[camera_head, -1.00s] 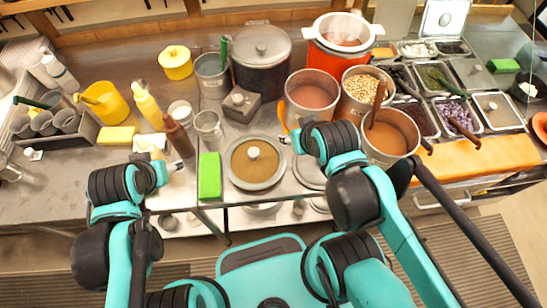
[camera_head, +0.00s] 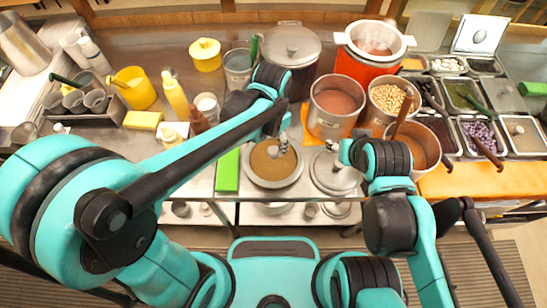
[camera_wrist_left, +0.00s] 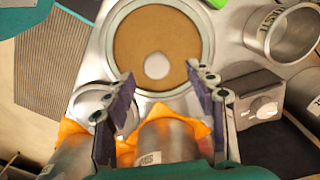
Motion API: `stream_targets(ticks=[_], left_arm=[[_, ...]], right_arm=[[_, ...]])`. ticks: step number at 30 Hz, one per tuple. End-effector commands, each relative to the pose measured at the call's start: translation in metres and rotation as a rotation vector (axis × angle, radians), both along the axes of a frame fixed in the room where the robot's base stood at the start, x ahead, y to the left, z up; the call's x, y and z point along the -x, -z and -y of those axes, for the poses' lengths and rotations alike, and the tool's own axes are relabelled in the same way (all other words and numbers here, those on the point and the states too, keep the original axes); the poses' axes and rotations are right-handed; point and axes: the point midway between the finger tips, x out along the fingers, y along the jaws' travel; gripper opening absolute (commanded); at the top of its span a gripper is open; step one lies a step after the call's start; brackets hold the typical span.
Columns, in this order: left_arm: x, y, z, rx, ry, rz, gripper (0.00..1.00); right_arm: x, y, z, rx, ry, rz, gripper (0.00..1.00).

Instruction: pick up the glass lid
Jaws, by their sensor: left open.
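The glass lid (camera_head: 264,168) is a round disc, brown in the middle with a pale grey rim, lying near the counter's front edge. In the left wrist view the lid (camera_wrist_left: 136,36) fills the upper middle, with its white knob (camera_wrist_left: 157,66). My left gripper (camera_head: 283,142) is over the lid in the head view. In the left wrist view its fingers (camera_wrist_left: 160,84) are open and apart, with the knob just beyond their tips and nothing between them. My right gripper (camera_head: 333,147) is just right of the lid, above a metal lid; its jaws are too small to read.
A metal lid (camera_head: 337,178) lies right of the glass lid, and a green block (camera_head: 228,172) lies left of it. Pots (camera_head: 336,103) stand behind. A grey box with a knob (camera_wrist_left: 246,92) and a metal cup (camera_wrist_left: 262,38) show in the left wrist view.

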Motion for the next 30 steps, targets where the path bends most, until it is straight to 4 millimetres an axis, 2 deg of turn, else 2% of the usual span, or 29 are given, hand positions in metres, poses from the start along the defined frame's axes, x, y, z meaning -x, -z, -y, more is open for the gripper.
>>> stream_targets(ticks=[10, 17, 18, 19, 24, 30], left_arm=[[0.003, 0.048, 0.004, 0.000, -0.001, 0.001, 0.56], [0.003, 0.050, 0.003, 0.000, -0.002, 0.001, 0.56], [0.003, 0.050, 0.003, 0.000, -0.002, 0.001, 0.53], [0.003, 0.050, 0.003, 0.000, -0.002, 0.001, 0.45], [0.004, 0.050, 0.003, 0.001, -0.002, 0.002, 0.00], [0.004, 0.050, 0.003, 0.001, -0.002, 0.002, 0.00]], right_arm=[[0.000, 0.024, 0.000, 0.000, 0.000, 0.000, 0.45], [0.000, 0.023, 0.000, 0.000, 0.000, 0.000, 0.45], [0.000, 0.023, 0.000, 0.000, 0.000, 0.000, 0.45], [0.000, 0.023, 0.000, 0.000, 0.000, 0.000, 0.45], [0.000, 0.023, 0.000, 0.000, 0.000, 0.000, 0.45], [0.000, 0.023, 0.000, 0.000, 0.000, 0.000, 0.45]])
